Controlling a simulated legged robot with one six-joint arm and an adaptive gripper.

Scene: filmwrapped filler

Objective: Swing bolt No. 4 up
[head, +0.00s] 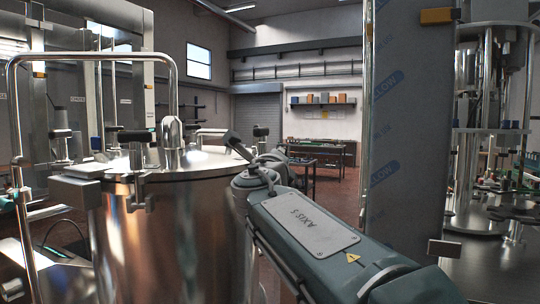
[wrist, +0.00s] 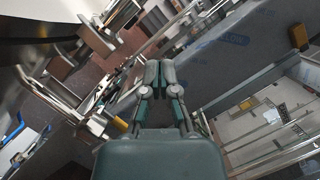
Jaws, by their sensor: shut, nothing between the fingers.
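The polished steel vessel (head: 175,240) with its lid (head: 205,160) fills the left of the head view. Swing bolts with black knobs stand around its rim: one at the front (head: 136,137), one at the left (head: 60,134), one at the far right side (head: 261,131). I cannot read numbers, so I cannot tell which is No. 4. In the wrist view the vessel's edge (wrist: 40,28) is at upper left, with bolt hardware (wrist: 95,38) beside it. My gripper (wrist: 160,72) is shut and empty, apart from that hardware. In the head view my wrist is at the vessel's right side; the fingertips are unclear.
A bent steel pipe (head: 95,56) arches over the vessel's left. A tall film-wrapped panel (head: 395,130) stands right of my arm and also shows in the wrist view (wrist: 235,50). Steel column machinery (head: 490,130) is at far right. A workbench (head: 318,150) stands behind.

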